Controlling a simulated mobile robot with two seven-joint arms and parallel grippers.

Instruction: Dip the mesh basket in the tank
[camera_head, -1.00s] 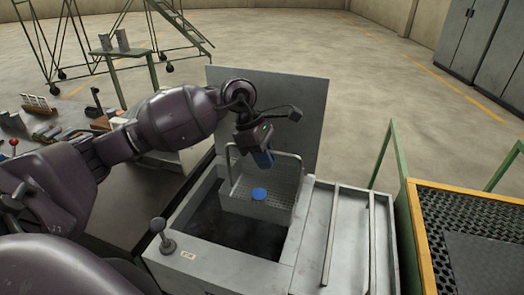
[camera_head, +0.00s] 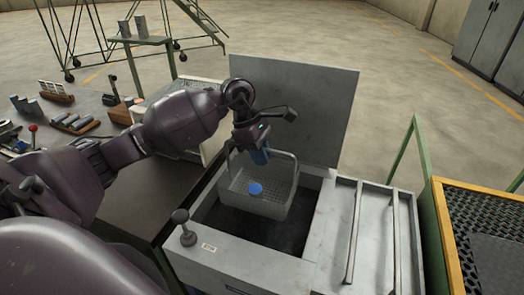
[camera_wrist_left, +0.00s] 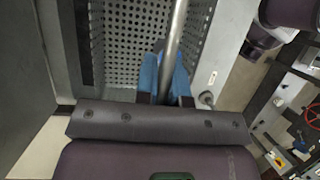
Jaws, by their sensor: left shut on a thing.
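The grey mesh basket (camera_head: 232,188) hangs upright by its tall handle over the open tank (camera_head: 215,248), inside the outline of the dark opening. A round blue thing (camera_head: 255,188) lies in it. I cannot tell whether the basket's bottom is below the rim. My left gripper (camera_head: 260,156) points down, shut on the basket's handle. In the left wrist view, the blue fingers (camera_wrist_left: 165,78) close around the handle bar (camera_wrist_left: 176,40), with the perforated basket (camera_wrist_left: 130,60) beyond. My right gripper is not in view.
The tank's raised lid (camera_head: 300,110) stands behind the opening. A knob (camera_head: 183,226) rises at the front left corner. Rails (camera_head: 354,232) run along the cover on the right, beside a yellow-edged grated platform (camera_head: 470,215). A workbench (camera_head: 125,180) with tools lies left.

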